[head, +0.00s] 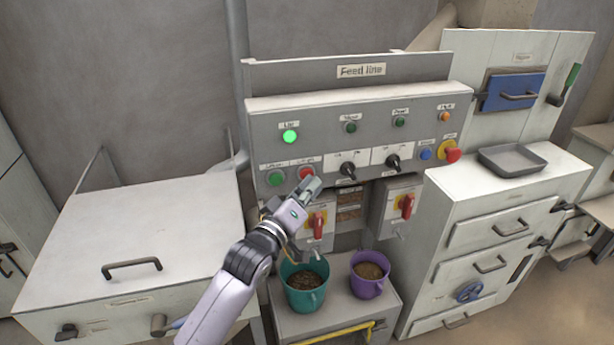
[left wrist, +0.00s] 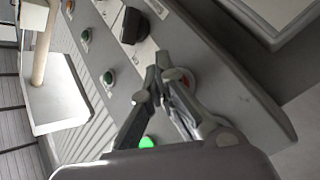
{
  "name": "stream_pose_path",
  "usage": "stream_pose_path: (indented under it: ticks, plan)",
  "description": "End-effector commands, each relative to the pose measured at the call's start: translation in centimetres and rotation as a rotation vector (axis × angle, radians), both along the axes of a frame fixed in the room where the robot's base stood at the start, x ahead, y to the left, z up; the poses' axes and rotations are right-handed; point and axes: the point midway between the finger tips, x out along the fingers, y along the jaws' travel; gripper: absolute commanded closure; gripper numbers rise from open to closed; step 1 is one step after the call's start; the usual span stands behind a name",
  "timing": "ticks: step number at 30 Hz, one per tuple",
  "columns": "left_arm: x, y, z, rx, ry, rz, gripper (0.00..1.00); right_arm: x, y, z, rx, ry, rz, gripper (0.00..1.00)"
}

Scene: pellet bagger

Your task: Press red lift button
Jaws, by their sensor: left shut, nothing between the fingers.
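The red lift button (head: 306,172) sits on the grey Feed line panel (head: 350,105), at its lower left, beside a green button (head: 275,178). My left gripper (head: 311,185) is shut and empty, with its tips just below the red button in the head view. In the left wrist view the closed fingertips (left wrist: 158,74) lie close to the red button (left wrist: 186,80), which the fingers partly cover. I cannot tell whether they touch it. A green lamp (head: 290,136) above the buttons is lit. My right gripper is not in view.
Black selector knobs (head: 347,170) sit right of the red button, and red-handled switches (head: 319,224) below. A teal bucket (head: 304,285) and a purple bucket (head: 369,274) stand under the panel. A yellow-ringed red knob (head: 452,154) is at the panel's right end.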

Motion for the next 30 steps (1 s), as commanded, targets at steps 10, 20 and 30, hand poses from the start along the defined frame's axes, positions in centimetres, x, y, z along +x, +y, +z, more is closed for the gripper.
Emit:
stream_pose_path:
  ticks: [10,20,30]
  plan:
    - [0.4,0.1,0.0,0.0,0.0,0.0,1.0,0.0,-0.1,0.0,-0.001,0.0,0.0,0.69]
    - [-0.5,-0.2,0.1,-0.003,0.001,0.0,1.0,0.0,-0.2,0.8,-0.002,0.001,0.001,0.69]
    - [-1.1,-0.4,0.0,-0.001,0.0,0.0,1.0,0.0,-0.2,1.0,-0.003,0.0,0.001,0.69]
